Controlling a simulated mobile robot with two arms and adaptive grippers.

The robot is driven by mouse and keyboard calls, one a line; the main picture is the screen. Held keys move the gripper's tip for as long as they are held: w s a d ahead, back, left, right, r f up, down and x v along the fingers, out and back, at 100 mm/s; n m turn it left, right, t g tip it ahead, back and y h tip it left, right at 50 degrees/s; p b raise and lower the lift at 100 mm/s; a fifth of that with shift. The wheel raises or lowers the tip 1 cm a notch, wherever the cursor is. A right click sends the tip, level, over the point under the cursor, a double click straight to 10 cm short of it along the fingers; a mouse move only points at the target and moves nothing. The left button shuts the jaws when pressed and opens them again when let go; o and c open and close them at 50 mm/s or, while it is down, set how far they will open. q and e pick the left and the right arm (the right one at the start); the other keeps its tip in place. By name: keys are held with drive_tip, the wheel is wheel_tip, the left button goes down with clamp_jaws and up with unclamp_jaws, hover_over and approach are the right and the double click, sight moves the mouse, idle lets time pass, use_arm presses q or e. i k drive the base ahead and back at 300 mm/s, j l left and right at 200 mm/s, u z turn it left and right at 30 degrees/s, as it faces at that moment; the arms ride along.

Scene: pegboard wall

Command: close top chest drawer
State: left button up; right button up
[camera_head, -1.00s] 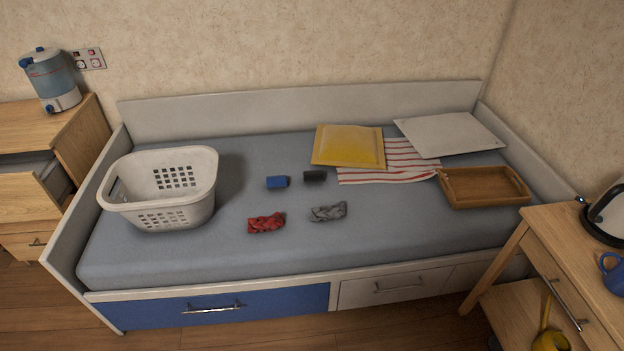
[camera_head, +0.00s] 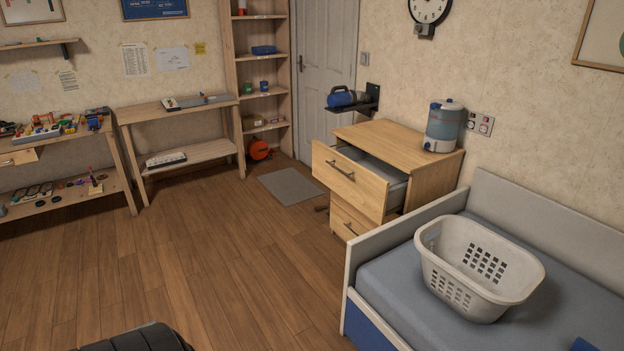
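The wooden chest (camera_head: 425,182) stands against the right wall, between the bed and the door. Its top drawer (camera_head: 347,180) is pulled well out, with a dark bar handle on its front and a grey inside showing. The lower drawer (camera_head: 350,226) looks shut. Neither of my grippers shows in the head view.
A bed (camera_head: 392,308) with a white laundry basket (camera_head: 480,268) stands right of the chest. A water dispenser (camera_head: 443,126) is on the chest top. A grey mat (camera_head: 290,186) lies before the door. The wooden floor (camera_head: 220,250) in front is clear.

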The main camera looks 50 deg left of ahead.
sight(377, 188)
drive_tip(key=u, duration=1.35)
drive_tip(key=i+j+z, duration=0.1)
drive_tip(key=i+j, duration=0.35)
drive_tip(key=i, duration=0.4)
drive_tip(key=i+j+z, duration=0.1)
drive_tip(key=i+j, duration=0.4)
drive_tip(key=i, duration=0.35)
drive_tip(key=i+j+z, duration=0.15)
drive_tip(key=i+j, duration=0.4)
drive_tip(key=i, duration=0.3)
drive_tip(key=i+j+z, duration=0.1)
drive_tip(key=i+j, duration=0.6)
drive_tip(key=i, duration=0.1)
